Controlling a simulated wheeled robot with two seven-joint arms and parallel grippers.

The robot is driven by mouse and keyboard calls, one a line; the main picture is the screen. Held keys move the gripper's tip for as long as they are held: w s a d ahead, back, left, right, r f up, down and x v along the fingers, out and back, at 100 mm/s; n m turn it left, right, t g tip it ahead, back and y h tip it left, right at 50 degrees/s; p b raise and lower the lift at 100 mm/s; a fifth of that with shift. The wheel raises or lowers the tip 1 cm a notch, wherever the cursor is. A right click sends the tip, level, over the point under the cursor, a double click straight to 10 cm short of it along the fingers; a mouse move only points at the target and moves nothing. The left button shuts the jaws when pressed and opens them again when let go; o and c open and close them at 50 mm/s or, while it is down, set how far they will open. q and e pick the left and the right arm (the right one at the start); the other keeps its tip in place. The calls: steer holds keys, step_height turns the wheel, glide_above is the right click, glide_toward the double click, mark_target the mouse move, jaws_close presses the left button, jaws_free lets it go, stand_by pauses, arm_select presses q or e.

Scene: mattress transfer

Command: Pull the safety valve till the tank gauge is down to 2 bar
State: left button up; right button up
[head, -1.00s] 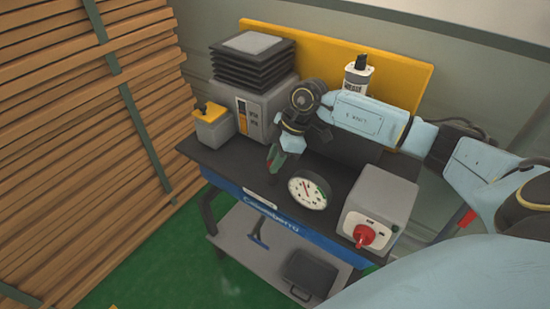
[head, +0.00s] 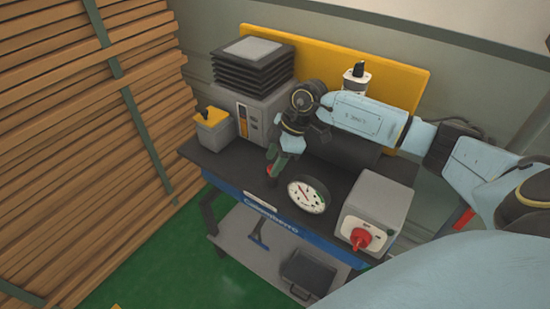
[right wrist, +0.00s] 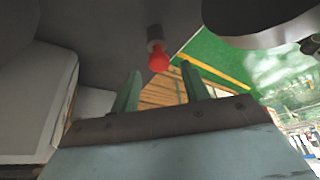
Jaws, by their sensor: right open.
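The round white tank gauge (head: 308,195) faces me at the front edge of the bench; its needle points to the upper left, and the figures are too small to read. The dark tank (head: 345,150) lies behind it, partly hidden by my right arm. My right gripper (head: 273,168) points down just left of the gauge. In the right wrist view, its two green fingers (right wrist: 161,82) are apart with nothing between them. The safety valve's red knob (right wrist: 158,60) on a grey stem is just beyond the fingertips, roughly centred between them. My left gripper is out of view.
A grey box with a red rotary switch (head: 361,239) stands right of the gauge. A grey machine (head: 250,105) and a small yellow-topped box (head: 212,128) stand at the left. A bottle (head: 355,78) is behind my arm. A lower shelf (head: 240,228) holds a dark bin.

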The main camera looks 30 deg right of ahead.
steer(key=v, duration=1.3)
steer(key=shift+r, duration=0.2)
